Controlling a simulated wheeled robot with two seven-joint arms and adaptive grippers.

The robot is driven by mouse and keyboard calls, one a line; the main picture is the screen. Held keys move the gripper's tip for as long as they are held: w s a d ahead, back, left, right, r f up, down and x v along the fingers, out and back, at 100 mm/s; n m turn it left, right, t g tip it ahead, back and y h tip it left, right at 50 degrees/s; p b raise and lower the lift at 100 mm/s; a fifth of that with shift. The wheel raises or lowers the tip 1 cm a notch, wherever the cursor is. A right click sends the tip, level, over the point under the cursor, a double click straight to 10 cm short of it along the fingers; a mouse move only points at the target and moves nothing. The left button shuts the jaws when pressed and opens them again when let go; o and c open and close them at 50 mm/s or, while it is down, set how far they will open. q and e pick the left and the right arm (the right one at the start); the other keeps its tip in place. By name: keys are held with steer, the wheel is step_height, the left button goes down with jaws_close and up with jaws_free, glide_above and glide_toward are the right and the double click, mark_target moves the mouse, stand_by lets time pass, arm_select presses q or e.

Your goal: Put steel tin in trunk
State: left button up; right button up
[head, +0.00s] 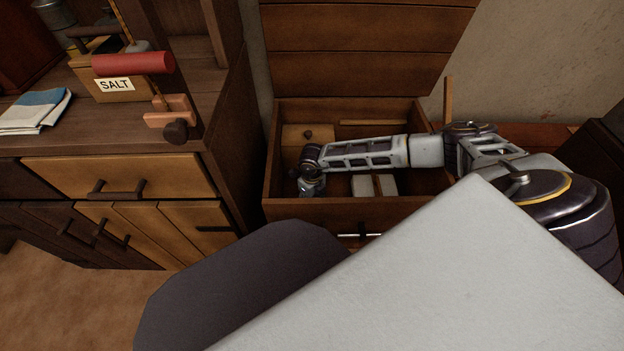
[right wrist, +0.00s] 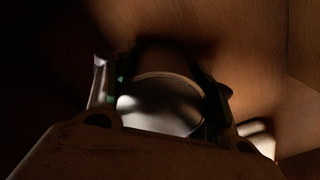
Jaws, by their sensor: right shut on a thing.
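The wooden trunk (head: 305,212) stands open against the wall in the head view, its plank lid (head: 365,55) raised behind it. My right arm reaches over the trunk's right side, and my right gripper (head: 311,188) is down inside the left part of the trunk. In the right wrist view my right gripper (right wrist: 163,95) is shut on the steel tin (right wrist: 158,108), a shiny rounded metal thing between the two fingers. The tin is mostly hidden by the wrist in the head view. I cannot tell whether it touches the trunk floor. My left gripper is not in view.
Inside the trunk are a small wooden compartment with a knob (head: 307,134) and a pale box (head: 374,186). A dark wooden cabinet (head: 120,175) stands to the left, with a salt box (head: 112,88) and a folded cloth (head: 36,110) on it.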

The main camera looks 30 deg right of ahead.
steer(key=shift+f, duration=0.1)
steer(key=o, duration=1)
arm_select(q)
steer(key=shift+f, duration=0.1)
arm_select(e)
steer(key=shift+r, duration=0.45)
arm_select(q)
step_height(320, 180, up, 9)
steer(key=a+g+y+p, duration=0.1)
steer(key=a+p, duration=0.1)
steer(key=p, duration=0.2)
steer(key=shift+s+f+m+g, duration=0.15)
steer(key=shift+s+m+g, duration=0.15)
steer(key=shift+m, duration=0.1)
arm_select(e)
step_height(320, 180, up, 11)
steer(key=shift+r, duration=0.15)
